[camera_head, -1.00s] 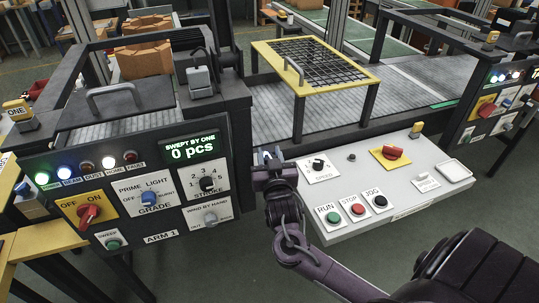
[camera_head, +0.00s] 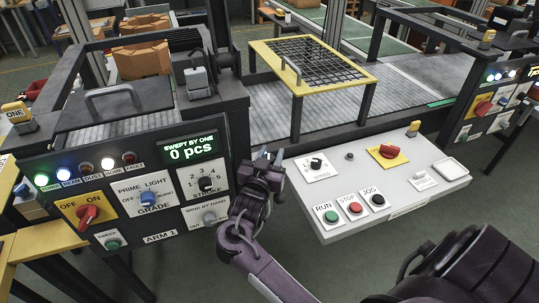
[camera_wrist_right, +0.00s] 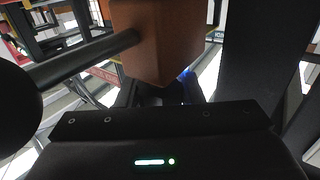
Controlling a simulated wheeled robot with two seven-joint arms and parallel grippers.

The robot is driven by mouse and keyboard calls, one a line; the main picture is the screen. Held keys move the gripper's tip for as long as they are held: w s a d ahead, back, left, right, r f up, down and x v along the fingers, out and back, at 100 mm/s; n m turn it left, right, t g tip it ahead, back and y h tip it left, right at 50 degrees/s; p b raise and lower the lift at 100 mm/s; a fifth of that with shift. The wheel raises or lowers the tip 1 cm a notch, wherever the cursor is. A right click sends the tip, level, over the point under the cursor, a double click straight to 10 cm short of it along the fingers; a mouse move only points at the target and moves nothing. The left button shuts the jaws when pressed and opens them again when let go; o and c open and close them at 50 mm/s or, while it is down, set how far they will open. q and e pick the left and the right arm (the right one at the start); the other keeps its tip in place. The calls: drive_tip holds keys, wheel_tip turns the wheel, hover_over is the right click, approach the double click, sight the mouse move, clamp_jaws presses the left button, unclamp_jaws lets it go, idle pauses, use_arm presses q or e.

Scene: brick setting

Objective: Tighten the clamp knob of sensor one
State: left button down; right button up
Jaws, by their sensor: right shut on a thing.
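My right gripper (camera_head: 268,160) stands in front of the gap between the ARM 1 panel (camera_head: 150,195) and the white console (camera_head: 395,190). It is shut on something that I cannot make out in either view. In the right wrist view an orange-brown block (camera_wrist_right: 158,40) is close at the top, with a dark rod (camera_wrist_right: 85,58) reaching toward it from the left. A large dark rounded shape (camera_wrist_right: 15,105) is at the left edge. I cannot pick out sensor one or its clamp knob for sure. A yellow tag (camera_head: 15,111) reads ONE. My left gripper is out of view.
The panel has a red switch (camera_head: 87,215), a blue knob (camera_head: 149,199) and a display reading 0 pcs (camera_head: 190,150). The console has several buttons and a red switch (camera_head: 388,152). A yellow-framed mesh guard (camera_head: 312,63) stands over the conveyor behind.

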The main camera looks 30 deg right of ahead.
drive_tip(key=shift+m+g+h, duration=0.5)
drive_tip(key=shift+g, duration=0.2)
drive_tip(key=o, duration=0.7)
